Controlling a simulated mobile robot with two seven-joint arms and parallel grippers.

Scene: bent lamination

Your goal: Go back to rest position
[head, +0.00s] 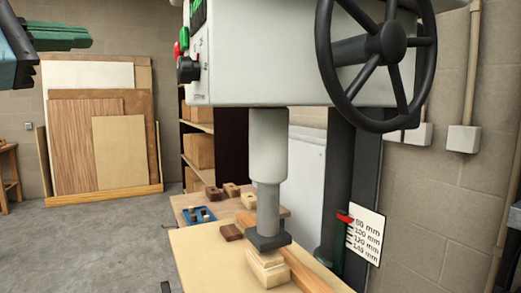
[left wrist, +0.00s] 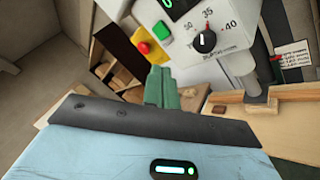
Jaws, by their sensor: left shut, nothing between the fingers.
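My left gripper (head: 82,37) shows at the upper left of the head view, raised in the air, well away from the press and the table. Its green fingers are together and empty; they also show in the left wrist view (left wrist: 161,84), in front of the machine panel.
The large press body (head: 270,50) with its black handwheel (head: 376,45) fills the upper middle and right. The table (head: 205,250) holds small wooden blocks (head: 231,190) and a blue tray (head: 198,215). Leaning boards (head: 80,135) stand at the back left. The floor (head: 100,250) at left is clear.

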